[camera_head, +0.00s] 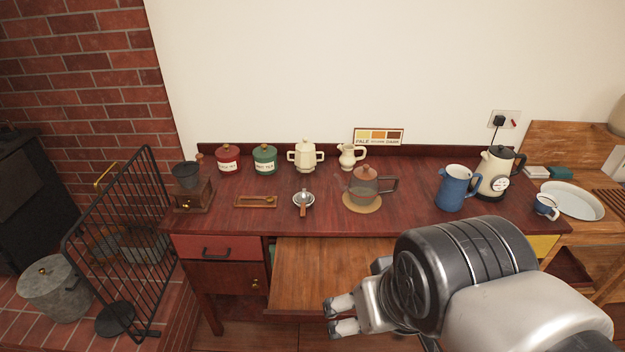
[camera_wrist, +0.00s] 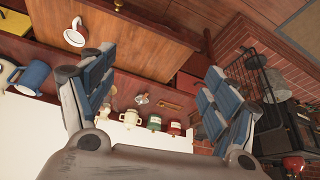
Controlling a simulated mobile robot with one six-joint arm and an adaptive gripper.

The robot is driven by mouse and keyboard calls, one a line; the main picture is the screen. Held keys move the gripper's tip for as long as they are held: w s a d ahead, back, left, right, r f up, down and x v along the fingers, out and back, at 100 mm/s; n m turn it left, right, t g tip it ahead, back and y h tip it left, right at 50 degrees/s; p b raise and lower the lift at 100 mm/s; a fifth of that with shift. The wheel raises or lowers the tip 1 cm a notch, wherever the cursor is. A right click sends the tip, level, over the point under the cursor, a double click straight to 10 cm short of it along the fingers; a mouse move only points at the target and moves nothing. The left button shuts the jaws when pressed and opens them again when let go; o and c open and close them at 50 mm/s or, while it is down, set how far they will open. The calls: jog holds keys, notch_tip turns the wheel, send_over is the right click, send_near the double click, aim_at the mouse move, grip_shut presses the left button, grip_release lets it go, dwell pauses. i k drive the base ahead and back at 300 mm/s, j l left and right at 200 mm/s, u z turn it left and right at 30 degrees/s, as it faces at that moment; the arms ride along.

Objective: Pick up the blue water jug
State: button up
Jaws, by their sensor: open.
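The blue water jug (camera_head: 454,188) stands upright on the dark red wooden desk, right of the middle, in the head view. Its handle points right, towards a cream kettle. In the wrist view the blue jug (camera_wrist: 32,77) shows at the left edge, left of the fingers. My gripper (camera_head: 341,315) is low in front of the desk in the head view, left of the jug and well apart from it. In the wrist view the two fingers of my gripper (camera_wrist: 150,85) are spread wide with nothing between them.
A cream kettle (camera_head: 497,172) stands close behind the jug on the right. A glass teapot (camera_head: 364,190) sits left on a round mat. A blue cup (camera_head: 546,206) and white plate (camera_head: 572,200) are further right. A pulled-out board (camera_head: 320,268) juts from the desk's front.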

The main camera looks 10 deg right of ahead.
aim_at(451, 195)
jog(key=k+l+z, duration=0.1)
jog(key=z, duration=0.85)
